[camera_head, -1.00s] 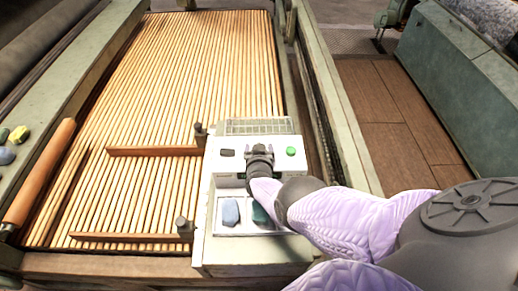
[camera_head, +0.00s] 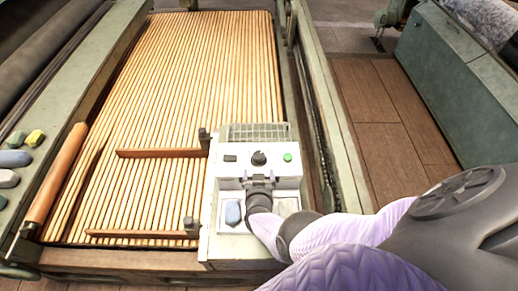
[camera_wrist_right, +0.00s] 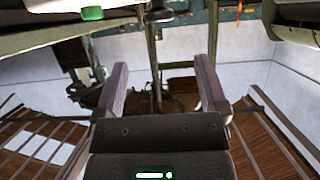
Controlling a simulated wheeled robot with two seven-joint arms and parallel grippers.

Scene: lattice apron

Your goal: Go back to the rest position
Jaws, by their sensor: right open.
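My right gripper (camera_head: 258,180) is over the white control box (camera_head: 228,245), just on the near side of its black knob (camera_head: 259,158). It is open, with nothing between the fingers. The right wrist view shows its two fingers (camera_wrist_right: 161,85) apart with a clear gap. A green button (camera_head: 288,157) and a dark switch (camera_head: 230,158) sit on either side of the knob. My forearm hides part of the box's shallow tray. My left gripper is not in view.
A blue-grey block (camera_head: 232,213) lies in the box's tray. The slatted wooden bed (camera_head: 200,80) stretches behind, with two wooden bars (camera_head: 160,153) across it. Several coloured blocks (camera_head: 15,158) lie on the left rail. A green machine (camera_head: 458,85) stands at right beyond the plank floor (camera_head: 380,110).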

